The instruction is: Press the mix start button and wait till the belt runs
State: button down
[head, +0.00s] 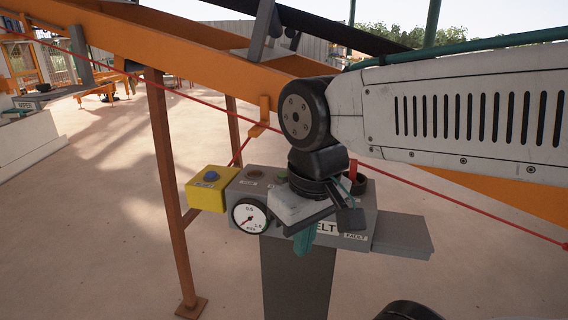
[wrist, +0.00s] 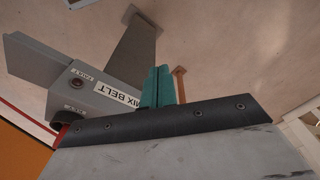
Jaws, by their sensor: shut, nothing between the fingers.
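The grey control box (head: 338,240) stands on a grey post, with "BELT" lettering on its front; the wrist view shows it upside down as "MIX BELT" (wrist: 118,95). On its top, a dark brownish button (head: 253,173) and a small green part (head: 282,177) show left of my wrist. I cannot read their labels, so I cannot tell which is mix start. My gripper (head: 304,243) is shut and empty, its teal fingers pointing down at the box's front; they also show in the wrist view (wrist: 158,72). My wrist hides part of the box top.
A yellow box with a blue button (head: 210,176) and a round gauge (head: 250,215) sit at the box's left. A red part (head: 353,169) stands behind my wrist. A red rope (head: 455,200) and orange conveyor frame (head: 120,36) run behind. Open floor (head: 90,230) lies left.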

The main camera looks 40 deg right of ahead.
jog(key=w+d+r+m, duration=0.2)
jog(key=w+d+r, duration=0.15)
jog(key=w, duration=0.25)
jog(key=w+d+r+m, duration=0.1)
jog(key=w+d+r, duration=0.1)
jog(key=w+r, duration=0.4)
jog(key=r+m, duration=0.2)
jog(key=m, duration=0.2)
send_over(284, 174)
jog(key=shift+s+g, duration=0.25)
jog(key=shift+g, duration=0.15)
jog(key=shift+f, duration=0.2)
jog(key=f, duration=1.3)
jog(key=shift+w+f, duration=0.25)
jog(key=shift+f, duration=0.15)
